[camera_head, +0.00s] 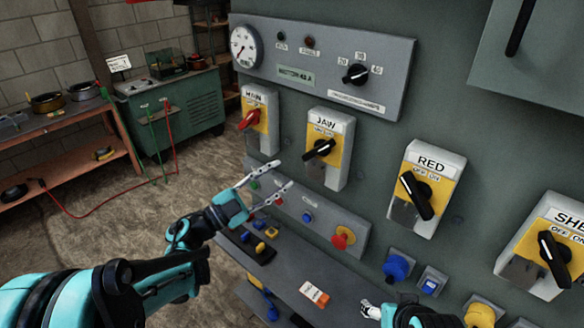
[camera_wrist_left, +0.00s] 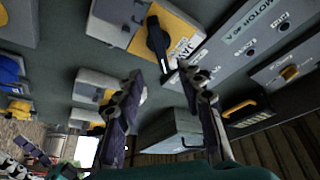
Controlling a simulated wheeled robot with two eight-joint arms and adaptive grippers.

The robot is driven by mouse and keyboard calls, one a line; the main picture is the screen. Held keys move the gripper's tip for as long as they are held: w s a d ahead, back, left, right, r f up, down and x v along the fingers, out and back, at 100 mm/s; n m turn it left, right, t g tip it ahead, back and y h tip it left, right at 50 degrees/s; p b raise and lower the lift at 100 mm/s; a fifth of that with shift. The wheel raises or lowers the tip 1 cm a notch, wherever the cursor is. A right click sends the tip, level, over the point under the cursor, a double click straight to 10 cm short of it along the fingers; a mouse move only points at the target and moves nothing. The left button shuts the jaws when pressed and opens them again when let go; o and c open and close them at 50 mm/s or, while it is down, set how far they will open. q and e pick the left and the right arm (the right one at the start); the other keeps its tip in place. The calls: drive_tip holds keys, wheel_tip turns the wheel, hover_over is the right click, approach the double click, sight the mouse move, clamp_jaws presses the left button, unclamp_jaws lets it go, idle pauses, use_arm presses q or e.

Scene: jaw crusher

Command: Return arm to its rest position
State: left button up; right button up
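My left arm comes in from the left in the head view. Its gripper (camera_head: 284,175) is open and empty, fingers apart, in front of the panel below the MAIN (camera_head: 262,116) and JAW (camera_head: 330,148) switches. In the left wrist view the two fingers (camera_wrist_left: 161,72) are spread with nothing between them, and the JAW switch (camera_wrist_left: 160,40) with its black handle shows beyond them. Part of my right gripper (camera_head: 369,309) shows at the bottom edge near the lower shelf. Most of it is cut off, so I cannot tell its opening.
The grey-green crusher panel carries a gauge (camera_head: 245,46), the RED switch (camera_head: 424,188), another large switch (camera_head: 548,250) and a red emergency button (camera_head: 343,238). A shelf below (camera_head: 345,292) holds small items and a tag. A workbench (camera_head: 60,125) and green cabinet (camera_head: 178,105) stand left, with open floor between.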

use_arm(q)
drive_tip(key=shift+s+a+f, duration=0.1)
drive_tip(key=shift+s+a, duration=0.25)
drive_tip(key=shift+a, duration=0.05)
drive_tip(key=w+a+r+n+t+y, duration=0.2)
drive_tip(key=a+r+n+t+y, duration=0.2)
drive_tip(key=r+n+t+y, duration=0.15)
drive_tip(key=s+a+f+n+t+y, duration=0.1)
drive_tip(key=s+a+f+n+y, duration=0.1)
drive_tip(key=a+n+y, duration=0.85)
drive_tip(key=s+d+f+n+g, duration=0.2)
drive_tip(key=s+f+g, duration=0.4)
drive_tip(key=s+f, duration=0.4)
drive_tip(key=s+d+f+n+g, duration=0.2)
drive_tip(key=s+d+f+g, duration=0.2)
drive_tip(key=s+f, duration=0.6)
drive_tip(key=shift+s+d+f+g+y, duration=0.2)
drive_tip(key=shift+s+f+g+y, duration=0.2)
drive_tip(key=shift+g, duration=0.65)
drive_tip(key=shift+w, duration=0.1)
